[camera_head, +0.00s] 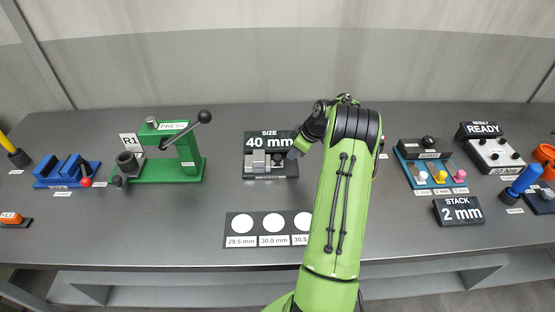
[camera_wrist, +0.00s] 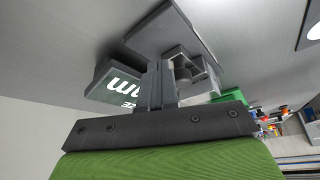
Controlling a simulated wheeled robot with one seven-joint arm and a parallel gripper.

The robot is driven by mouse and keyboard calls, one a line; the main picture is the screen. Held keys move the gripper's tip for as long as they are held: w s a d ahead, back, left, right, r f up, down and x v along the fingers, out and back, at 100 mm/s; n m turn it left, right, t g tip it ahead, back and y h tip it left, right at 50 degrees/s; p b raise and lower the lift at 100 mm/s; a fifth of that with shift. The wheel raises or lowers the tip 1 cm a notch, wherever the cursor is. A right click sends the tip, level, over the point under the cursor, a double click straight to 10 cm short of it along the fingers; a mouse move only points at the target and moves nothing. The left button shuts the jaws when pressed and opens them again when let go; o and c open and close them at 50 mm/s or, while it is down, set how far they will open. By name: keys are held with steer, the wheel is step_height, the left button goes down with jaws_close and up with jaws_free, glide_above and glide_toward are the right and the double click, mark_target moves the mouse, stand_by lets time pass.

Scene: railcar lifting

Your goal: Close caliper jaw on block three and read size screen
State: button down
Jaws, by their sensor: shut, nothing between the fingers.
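The caliper station (camera_head: 270,171) stands near the middle of the table with grey jaws on a dark base. Its size screen (camera_head: 269,141) reads "40 mm". A small grey block-like shape (camera_head: 257,160) sits at the jaws; I cannot tell whether it is block three or part of the caliper. My gripper (camera_head: 293,153) is at the right side of the jaws, partly hidden by my wrist. In the wrist view its shut fingers (camera_wrist: 155,85) are close to the caliper's grey parts (camera_wrist: 185,65), with the screen (camera_wrist: 115,85) beside them; contact is unclear.
A dark card (camera_head: 240,241) with white circles labelled 29.5 mm, 30.0 mm and 30.5 lies in front, partly behind my arm. A green press (camera_head: 190,165) and blue fixture (camera_head: 65,174) stand left. A stack display (camera_head: 458,210) and ready box (camera_head: 490,150) stand right.

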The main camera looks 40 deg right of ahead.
steer(key=shift+s+d+r, duration=0.1)
steer(key=shift+d+r, duration=0.05)
steer(key=shift+r, duration=0.15)
step_height(320, 180, up, 6)
steer(key=p, duration=0.4)
steer(key=shift+r+p, duration=0.2)
steer(key=shift+p, duration=0.2)
